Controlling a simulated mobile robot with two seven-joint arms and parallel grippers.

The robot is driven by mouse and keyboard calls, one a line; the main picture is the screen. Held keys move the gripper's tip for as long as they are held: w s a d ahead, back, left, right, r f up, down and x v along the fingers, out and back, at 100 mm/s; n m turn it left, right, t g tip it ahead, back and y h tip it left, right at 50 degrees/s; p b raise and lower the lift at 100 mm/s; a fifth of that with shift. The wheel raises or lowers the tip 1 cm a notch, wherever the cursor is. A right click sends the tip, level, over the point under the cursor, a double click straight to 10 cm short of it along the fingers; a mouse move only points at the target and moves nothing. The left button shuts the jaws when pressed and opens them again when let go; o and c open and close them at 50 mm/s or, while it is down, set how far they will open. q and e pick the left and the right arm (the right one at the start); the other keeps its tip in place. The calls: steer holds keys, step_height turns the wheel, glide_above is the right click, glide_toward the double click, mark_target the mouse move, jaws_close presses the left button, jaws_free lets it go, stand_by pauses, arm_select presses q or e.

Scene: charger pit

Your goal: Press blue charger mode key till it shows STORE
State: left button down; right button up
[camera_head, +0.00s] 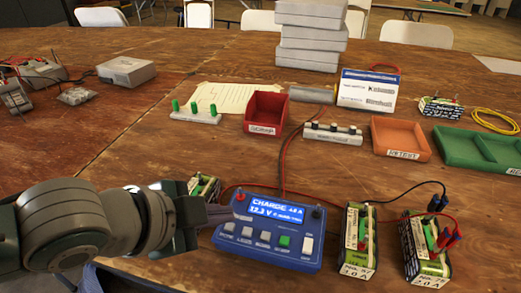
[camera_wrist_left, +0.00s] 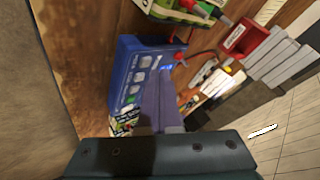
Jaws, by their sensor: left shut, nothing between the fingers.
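The blue charger (camera_head: 262,254) sits on the wooden table at the front centre. Its lit display (camera_head: 276,209) reads CHARGE with 12.3 V below. Under the display is a row of keys: the leftmost grey key (camera_head: 229,228), two more grey keys, a green key (camera_head: 284,241) and a white rocker switch. My left gripper (camera_head: 228,214) is shut and empty, its tips at the charger's left end, close to the leftmost key. I cannot tell whether they touch it. In the left wrist view the fingers (camera_wrist_left: 160,95) cover part of the charger (camera_wrist_left: 122,72). My right gripper is not in view.
Battery packs (camera_head: 356,236) stand right of the charger, with another (camera_head: 204,187) behind my left gripper. Red and black leads cross the table. Behind are a red bin (camera_head: 267,112), an orange bin (camera_head: 400,138) and a green tray (camera_head: 465,150).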

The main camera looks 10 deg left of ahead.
mark_target(223, 233)
arm_select(q)
steer(key=shift+f, duration=0.3)
steer(key=shift+f+b, duration=0.35)
steer(key=shift+f, duration=0.05)
stand_by(0.5)
stand_by(0.3)
steer(key=shift+r+p, duration=0.8)
steer(key=shift+p, duration=0.15)
steer(key=shift+r, duration=0.1)
step_height(223, 233, up, 5)
steer(key=p, duration=0.5)
